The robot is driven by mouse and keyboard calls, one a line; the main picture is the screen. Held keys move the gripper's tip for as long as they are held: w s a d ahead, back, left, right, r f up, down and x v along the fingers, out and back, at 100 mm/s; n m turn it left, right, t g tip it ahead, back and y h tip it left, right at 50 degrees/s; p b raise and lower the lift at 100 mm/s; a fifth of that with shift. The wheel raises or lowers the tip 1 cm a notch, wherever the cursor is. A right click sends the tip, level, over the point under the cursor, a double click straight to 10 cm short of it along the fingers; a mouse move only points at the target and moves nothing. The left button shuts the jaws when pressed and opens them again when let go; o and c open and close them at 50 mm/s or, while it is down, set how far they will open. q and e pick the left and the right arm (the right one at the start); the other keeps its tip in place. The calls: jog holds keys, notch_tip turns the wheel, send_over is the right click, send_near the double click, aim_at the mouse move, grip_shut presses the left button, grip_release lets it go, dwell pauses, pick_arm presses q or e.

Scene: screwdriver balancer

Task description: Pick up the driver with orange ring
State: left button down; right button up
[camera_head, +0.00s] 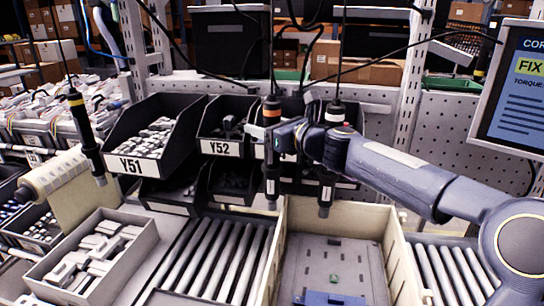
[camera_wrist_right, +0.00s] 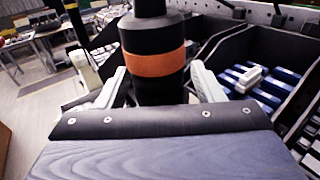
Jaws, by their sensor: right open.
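The driver with the orange ring (camera_head: 271,108) hangs upright from a cord near the middle of the head view. Its black body and orange ring (camera_wrist_right: 153,63) fill the centre of the right wrist view. My right gripper (camera_head: 276,138) is at this driver, just below the ring in the head view. In the wrist view its two pale fingers stand apart, one on each side of the driver, with gaps visible. Part of the driver's body is hidden behind the gripper. My left gripper is not in view.
A driver with a pale ring (camera_head: 334,114) hangs close by, partly hidden by my right arm. A yellow-ringed driver (camera_head: 84,130) hangs at the left. Black bins (camera_head: 185,128), a beige crate (camera_head: 397,262) and rollers (camera_head: 215,262) lie around and below. A monitor (camera_head: 517,95) stands at right.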

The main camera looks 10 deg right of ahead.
grip_shut()
jog(key=shift+r, duration=0.2)
